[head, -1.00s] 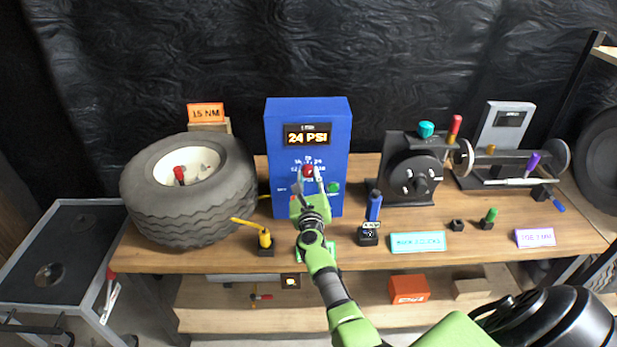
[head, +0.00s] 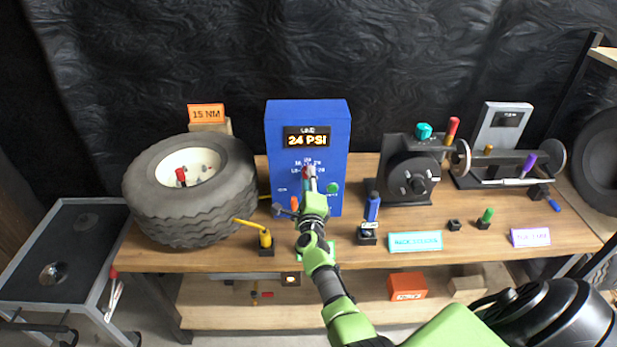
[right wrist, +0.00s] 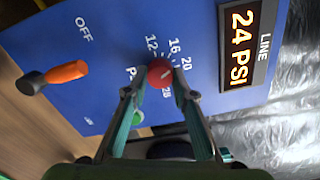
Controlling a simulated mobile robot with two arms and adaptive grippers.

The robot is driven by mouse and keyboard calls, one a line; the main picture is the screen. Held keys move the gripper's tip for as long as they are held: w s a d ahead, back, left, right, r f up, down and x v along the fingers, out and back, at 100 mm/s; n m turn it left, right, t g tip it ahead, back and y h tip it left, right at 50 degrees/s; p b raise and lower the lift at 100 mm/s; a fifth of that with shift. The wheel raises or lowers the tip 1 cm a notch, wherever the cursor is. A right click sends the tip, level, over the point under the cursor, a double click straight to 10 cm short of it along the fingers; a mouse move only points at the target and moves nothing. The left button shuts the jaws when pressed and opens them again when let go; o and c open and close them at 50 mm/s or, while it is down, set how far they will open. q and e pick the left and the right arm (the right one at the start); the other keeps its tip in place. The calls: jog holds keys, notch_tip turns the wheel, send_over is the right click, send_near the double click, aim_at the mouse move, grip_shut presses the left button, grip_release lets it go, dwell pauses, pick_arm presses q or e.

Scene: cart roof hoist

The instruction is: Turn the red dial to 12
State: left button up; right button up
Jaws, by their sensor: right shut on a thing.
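The red dial (head: 308,170) is on the front of the blue pressure box (head: 283,141), below its display (head: 306,140), which reads 24 PSI. The dial's pointer cannot be made out. My left gripper is out of view.
An orange handle with a dark end (right wrist: 66,72) sticks out near the OFF label. A green knob (head: 333,188) is right of the dial. A large tyre (head: 190,210) lies left of the box, and a blue-handled tool (head: 373,207) stands to the right.

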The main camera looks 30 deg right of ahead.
jog(key=n+p, duration=0.1)
jog(key=n, duration=0.3)
jog(key=n+p, duration=0.1)
jog(key=n, duration=0.3)
jog(key=n+p, duration=0.1)
jog(key=n, duration=0.3)
jog(key=shift+d+r+n, duration=0.1)
jog(key=shift+r+n, duration=0.2)
jog(key=shift+n, duration=0.1)
dwell(0.3)
jog(key=o, duration=1.1)
jog(key=shift+w, duration=0.1)
jog(key=shift+f, duration=0.15)
